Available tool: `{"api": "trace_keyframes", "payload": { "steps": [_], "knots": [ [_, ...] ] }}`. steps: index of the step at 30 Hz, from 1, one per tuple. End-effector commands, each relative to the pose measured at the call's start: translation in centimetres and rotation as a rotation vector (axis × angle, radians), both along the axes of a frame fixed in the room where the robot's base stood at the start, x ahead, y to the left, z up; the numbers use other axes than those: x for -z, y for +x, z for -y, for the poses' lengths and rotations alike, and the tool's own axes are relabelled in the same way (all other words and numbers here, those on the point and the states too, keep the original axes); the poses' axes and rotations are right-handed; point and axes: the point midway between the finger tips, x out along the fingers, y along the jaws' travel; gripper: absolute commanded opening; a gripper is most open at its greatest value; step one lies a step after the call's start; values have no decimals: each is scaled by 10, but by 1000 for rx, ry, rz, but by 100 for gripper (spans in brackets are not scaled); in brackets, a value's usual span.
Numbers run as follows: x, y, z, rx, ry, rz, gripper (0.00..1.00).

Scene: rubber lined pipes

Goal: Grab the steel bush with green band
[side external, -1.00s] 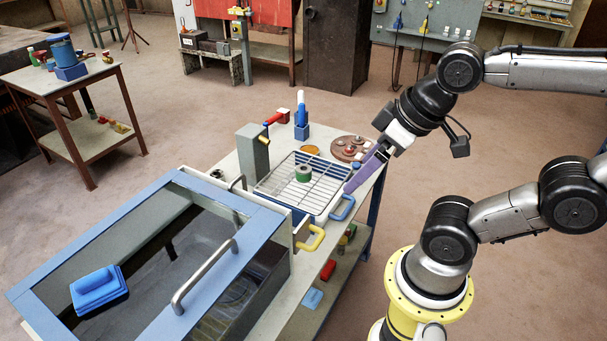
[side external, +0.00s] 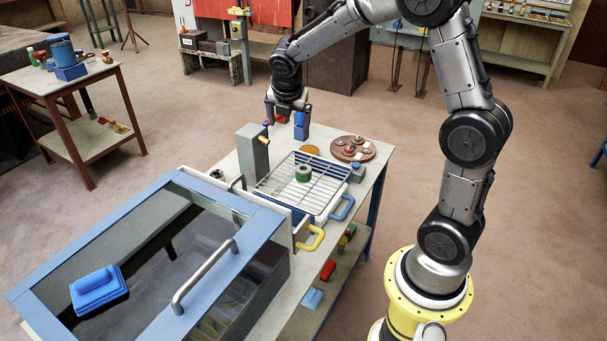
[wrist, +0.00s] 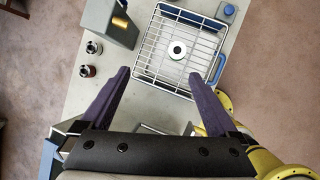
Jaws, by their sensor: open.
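In the wrist view the bush (wrist: 177,49) shows from above as a pale ring with a dark hole, beyond my fingertips. My gripper (side external: 287,112) is above the far part of the table, behind and higher than the rack. Its purple fingers (wrist: 159,75) are wide apart with nothing between them.
A grey post (side external: 252,153) stands left of the rack. Two other ring-shaped parts (wrist: 91,58) stand on the table beside the post. A brown round board (side external: 353,150) lies right of the rack. A glass-topped tank (side external: 150,255) fills the front left.

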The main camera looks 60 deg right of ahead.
Motion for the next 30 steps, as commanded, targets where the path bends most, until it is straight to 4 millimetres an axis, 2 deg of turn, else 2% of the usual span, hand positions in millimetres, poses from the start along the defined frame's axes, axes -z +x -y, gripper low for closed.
{"api": "trace_keyframes", "payload": {
  "steps": [1, 3, 6, 13, 21, 30],
  "knots": [
    [21, 4, 10, 7, 1, -42, 95],
    [44, 5, 19, 20, 4, -87, 95],
    [67, 1, 26, 38, 17, -134, 95],
    [94, -5, 37, 57, 26, -163, 95],
    [140, 0, 56, 56, 26, -162, 95],
    [161, 2, 65, 56, 26, -160, 95]
  ]
}}
